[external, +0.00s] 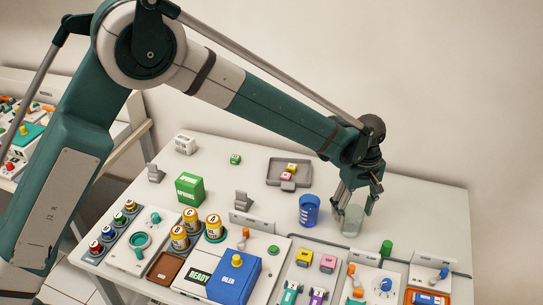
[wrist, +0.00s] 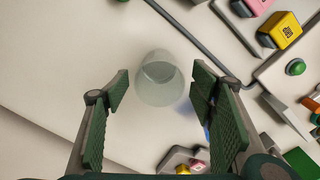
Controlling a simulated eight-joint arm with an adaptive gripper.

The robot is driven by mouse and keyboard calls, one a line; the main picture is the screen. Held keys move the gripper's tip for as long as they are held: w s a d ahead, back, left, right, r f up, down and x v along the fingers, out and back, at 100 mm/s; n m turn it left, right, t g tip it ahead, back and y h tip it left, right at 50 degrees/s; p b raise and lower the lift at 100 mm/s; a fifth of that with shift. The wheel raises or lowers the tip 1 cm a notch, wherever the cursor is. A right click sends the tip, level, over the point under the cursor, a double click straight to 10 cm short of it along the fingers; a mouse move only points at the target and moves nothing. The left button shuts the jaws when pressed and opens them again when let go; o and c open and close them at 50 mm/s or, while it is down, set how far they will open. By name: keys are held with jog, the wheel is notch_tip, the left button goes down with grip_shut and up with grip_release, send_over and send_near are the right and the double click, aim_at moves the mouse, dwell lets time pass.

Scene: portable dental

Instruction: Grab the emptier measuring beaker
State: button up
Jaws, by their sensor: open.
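A clear, greyish measuring beaker (external: 351,226) stands upright on the white table. It shows a pale grey-green tint and little visible content. A blue-filled beaker (external: 309,214) stands just to its left and looks full to near the rim. My gripper (external: 354,208) points down at the clear beaker, with its fingertips near the rim. In the wrist view the clear beaker (wrist: 160,92) lies between the tips of the two open green-padded fingers, with gaps on both sides. The blue beaker is mostly hidden behind the right finger there.
A grey tray (external: 272,181) with small pink and yellow blocks lies behind the beakers. A green cylinder (external: 386,248) stands front right. Control panels, a blue box (external: 234,277) and several amber jars fill the front. The table's right side (external: 430,205) is clear.

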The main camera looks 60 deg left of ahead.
jog(key=shift+f, duration=2.55)
jog(key=shift+c, duration=0.7)
jog(key=c, duration=0.9)
